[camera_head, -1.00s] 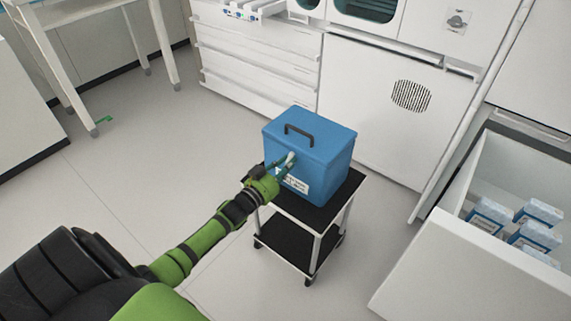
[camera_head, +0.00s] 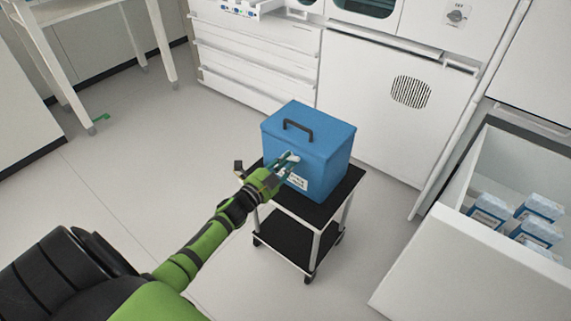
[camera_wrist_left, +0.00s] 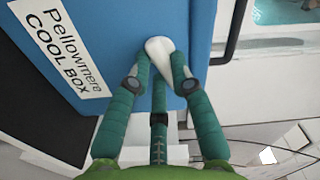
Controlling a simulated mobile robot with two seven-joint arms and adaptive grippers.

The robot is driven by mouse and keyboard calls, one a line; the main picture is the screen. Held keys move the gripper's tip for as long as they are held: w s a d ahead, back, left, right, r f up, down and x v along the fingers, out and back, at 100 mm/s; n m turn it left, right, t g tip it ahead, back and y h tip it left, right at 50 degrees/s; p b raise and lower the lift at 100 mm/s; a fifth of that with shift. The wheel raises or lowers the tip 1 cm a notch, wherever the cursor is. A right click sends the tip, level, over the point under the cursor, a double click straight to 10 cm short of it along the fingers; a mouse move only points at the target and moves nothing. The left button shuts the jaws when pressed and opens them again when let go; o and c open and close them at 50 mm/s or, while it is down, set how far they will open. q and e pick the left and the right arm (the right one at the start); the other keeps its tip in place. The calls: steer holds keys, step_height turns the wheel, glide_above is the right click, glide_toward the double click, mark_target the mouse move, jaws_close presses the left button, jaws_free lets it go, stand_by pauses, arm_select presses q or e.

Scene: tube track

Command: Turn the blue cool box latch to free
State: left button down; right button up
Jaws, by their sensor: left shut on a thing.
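The blue cool box (camera_head: 322,146) stands upright on a small black-topped cart, its dark handle (camera_head: 297,126) on the lid. It also fills the upper part of the left wrist view (camera_wrist_left: 105,28), where its label reads "Pellowmere COOL BOX". The white latch (camera_wrist_left: 158,46) is on the box's front face and shows small in the head view (camera_head: 294,157). My left gripper (camera_head: 287,162) is at the front face. In the left wrist view its green fingers (camera_wrist_left: 160,62) are shut on the latch, covering part of it. My right gripper is not in view.
The cart (camera_head: 318,211) has a black top and a lower shelf. An open white bin (camera_head: 420,262) with several blue-and-white packs (camera_head: 488,210) is at the right. White drawers and cabinets (camera_head: 385,110) stand behind.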

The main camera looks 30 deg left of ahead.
arm_select(q)
steer(key=shift+f+m+b, duration=0.2)
steer(key=shift+m+b, duration=0.45)
steer(key=shift+m, duration=1.35)
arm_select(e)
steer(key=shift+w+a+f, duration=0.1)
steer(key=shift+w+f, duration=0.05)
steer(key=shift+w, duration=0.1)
arm_select(q)
steer(key=c, duration=1.1)
jaws_free()
